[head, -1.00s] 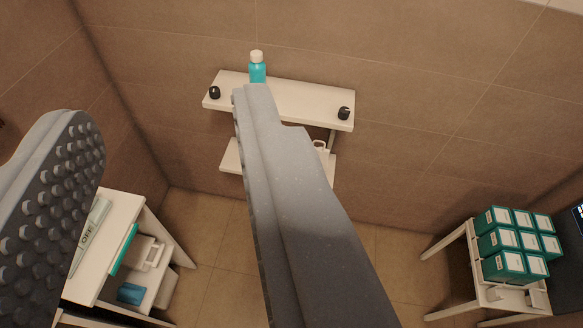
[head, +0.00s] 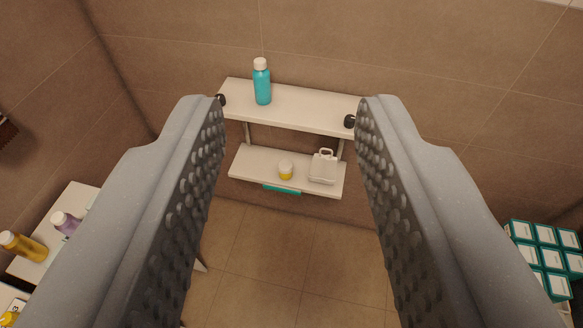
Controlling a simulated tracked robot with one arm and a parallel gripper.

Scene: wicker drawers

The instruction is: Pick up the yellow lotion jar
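The yellow lotion jar (head: 286,171) is small, with a white lid and a yellow lower part. It stands upright on the lower white shelf (head: 255,167) against the far tiled wall, near the shelf's middle. My gripper (head: 291,103) is open and empty, its two grey fingers with studded inner pads wide apart in the foreground. The jar shows in the gap between the fingers, well beyond them and apart from them.
A teal bottle (head: 262,84) stands on the upper shelf (head: 305,109), above the jar. A white handled container (head: 323,167) stands right of the jar. Bottles stand on a white unit (head: 75,200) at left. Teal boxes (head: 546,260) are stacked at right. Floor between is clear.

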